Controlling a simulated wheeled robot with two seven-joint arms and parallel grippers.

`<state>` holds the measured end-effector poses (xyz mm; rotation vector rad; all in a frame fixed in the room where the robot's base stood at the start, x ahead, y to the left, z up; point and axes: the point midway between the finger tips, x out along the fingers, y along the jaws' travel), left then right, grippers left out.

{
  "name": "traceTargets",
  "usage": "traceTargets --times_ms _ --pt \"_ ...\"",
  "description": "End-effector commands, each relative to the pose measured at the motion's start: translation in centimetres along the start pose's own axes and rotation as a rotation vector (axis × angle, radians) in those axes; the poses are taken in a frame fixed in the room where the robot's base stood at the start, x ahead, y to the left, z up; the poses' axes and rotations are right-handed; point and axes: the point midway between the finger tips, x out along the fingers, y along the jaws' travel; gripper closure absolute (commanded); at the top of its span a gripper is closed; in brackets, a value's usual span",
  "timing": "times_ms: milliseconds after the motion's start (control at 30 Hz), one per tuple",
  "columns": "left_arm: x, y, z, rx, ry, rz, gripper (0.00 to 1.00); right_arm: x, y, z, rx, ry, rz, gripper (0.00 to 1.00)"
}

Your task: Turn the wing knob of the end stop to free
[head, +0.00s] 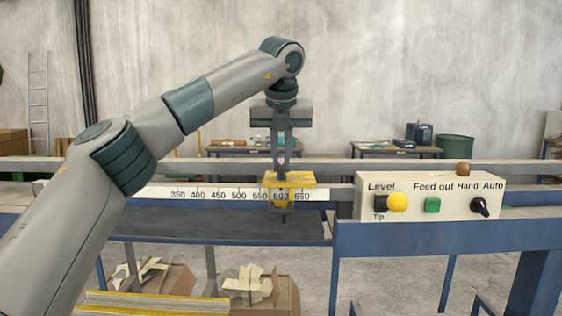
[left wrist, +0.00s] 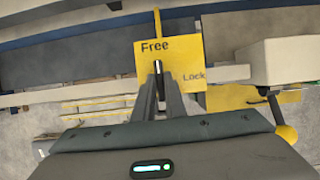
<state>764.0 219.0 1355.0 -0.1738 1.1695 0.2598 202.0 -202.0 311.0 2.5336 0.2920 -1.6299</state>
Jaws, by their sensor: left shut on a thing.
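The end stop (head: 302,181) is a yellow block on the rail with the number scale, near the 600 mark. In the left wrist view its yellow top plate (left wrist: 187,52) carries the words "Free" and "Lock". My left gripper (head: 281,172) points straight down onto the top of the end stop. In the left wrist view its fingers (left wrist: 160,75) are shut on the wing knob (left wrist: 157,67), a small dark piece with a light top edge, near the word "Free". The fingers hide most of the knob. My right gripper is not in view.
A control box (head: 430,196) with a yellow knob, a green button and a black Hand/Auto switch stands right of the end stop. The scale (head: 220,194) runs left along the rail. Boxes of scraps (head: 258,292) stand below.

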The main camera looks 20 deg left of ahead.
Motion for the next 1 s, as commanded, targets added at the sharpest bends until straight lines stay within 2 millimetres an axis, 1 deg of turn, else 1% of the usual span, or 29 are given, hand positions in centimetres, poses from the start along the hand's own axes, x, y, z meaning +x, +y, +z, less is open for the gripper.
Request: traceTargets --times_ms 200,233,300,600,733,867,1000 --pt "-0.1 0.1 0.1 -0.003 -0.003 0.000 1.00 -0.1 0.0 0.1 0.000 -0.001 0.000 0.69" --pt "-0.1 0.1 0.1 -0.003 -0.003 0.000 0.84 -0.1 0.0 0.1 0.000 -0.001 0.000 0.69" --pt "-0.1 0.1 0.1 -0.003 -0.003 0.000 0.70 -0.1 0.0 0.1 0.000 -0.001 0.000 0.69" --pt "-0.1 0.1 0.0 -0.001 -0.001 0.000 0.70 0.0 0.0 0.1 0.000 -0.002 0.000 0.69" --pt "-0.4 0.0 0.0 -0.001 -0.001 0.000 0.70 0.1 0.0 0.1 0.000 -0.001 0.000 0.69" --pt "-1.3 0.0 0.0 -0.001 -0.001 0.000 0.70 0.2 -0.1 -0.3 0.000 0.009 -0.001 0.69" --pt "-3.1 0.0 0.0 -0.002 -0.003 -0.001 0.70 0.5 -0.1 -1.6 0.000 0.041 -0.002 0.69"
